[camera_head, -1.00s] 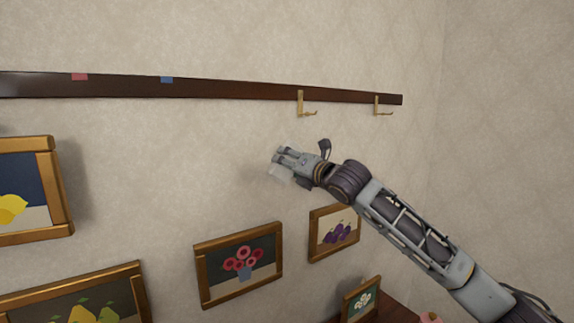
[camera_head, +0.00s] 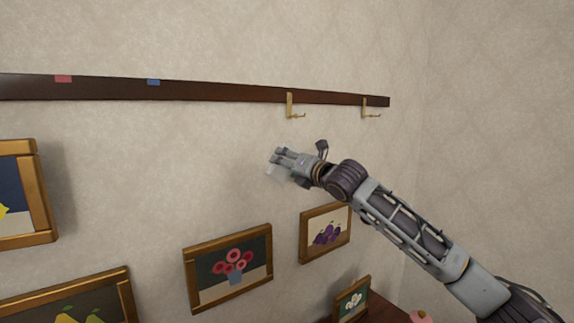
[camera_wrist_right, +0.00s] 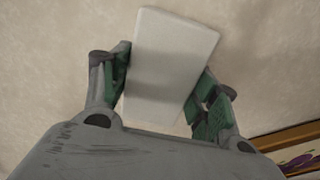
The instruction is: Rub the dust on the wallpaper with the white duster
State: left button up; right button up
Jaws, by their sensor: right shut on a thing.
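The white duster (camera_wrist_right: 172,55) is a pale block between the two fingers of my right gripper (camera_wrist_right: 160,88) in the right wrist view. My right gripper (camera_head: 277,165) is shut on it in the head view, where the duster (camera_head: 277,174) shows small and pale at the fingertips. The wallpaper (camera_head: 180,155) is beige with a faint pattern. The duster is in front of the bare wall below the dark rail; I cannot tell whether it touches. I cannot make out a clear dust patch. My left gripper is not in view.
A dark wooden rail (camera_head: 210,92) with brass hooks (camera_head: 291,106) runs above the gripper. Framed pictures of flowers (camera_head: 229,268) and eggplants (camera_head: 326,232) hang below. A small framed picture (camera_head: 351,300) stands on a dark surface at the lower right. Wall left of the gripper is clear.

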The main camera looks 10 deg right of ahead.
aim_at(276, 166)
jog(key=shift+w+d, duration=0.25)
jog(key=shift+d, duration=0.4)
jog(key=shift+w+d, duration=0.3)
jog(key=shift+d, duration=0.3)
jog(key=shift+w+d, duration=0.25)
jog(key=shift+d, duration=0.4)
jog(key=shift+s+a, duration=0.1)
jog(key=shift+a, duration=0.05)
jog(key=shift+s+a, duration=0.4)
jog(key=shift+a, duration=0.5)
jog(key=shift+s+a, duration=0.35)
jog(key=shift+a, duration=0.5)
jog(key=shift+s+a, duration=0.25)
jog(key=shift+a, duration=0.35)
jog(key=shift+s+a, duration=0.2)
jog(key=shift+a, duration=0.45)
jog(key=shift+s+a, duration=0.25)
jog(key=shift+a, duration=0.35)
jog(key=shift+s+f, duration=0.1)
jog(key=shift+v, duration=2.85)
jog(key=shift+d, duration=0.1)
